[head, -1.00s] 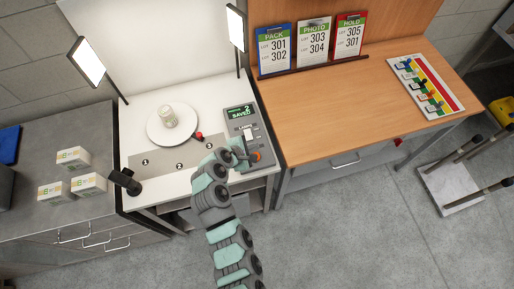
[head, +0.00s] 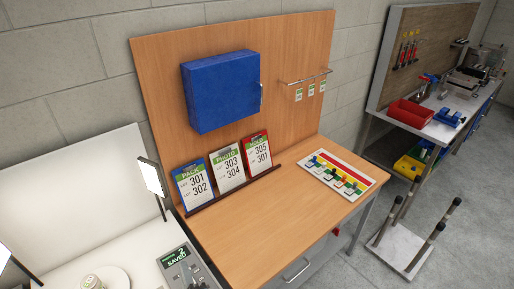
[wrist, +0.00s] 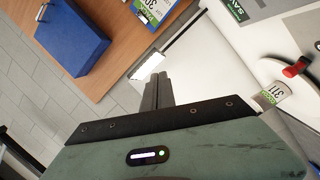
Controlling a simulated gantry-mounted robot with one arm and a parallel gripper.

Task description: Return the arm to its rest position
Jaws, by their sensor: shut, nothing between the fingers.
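My gripper (wrist: 158,92) shows in the wrist view with its two dark fingers shut together and nothing between them. It hangs over the white photo table area, apart from any object. The arm and gripper are out of the head view.
A lamp (head: 152,178) stands beside the control panel (head: 188,268), which reads SAVED. A blue cabinet (head: 222,92) juts from the wooden backboard. Three lot cards (head: 228,170) and a coloured board (head: 343,176) sit on the wooden desk (head: 245,232). A posted cart (head: 402,248) stands right.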

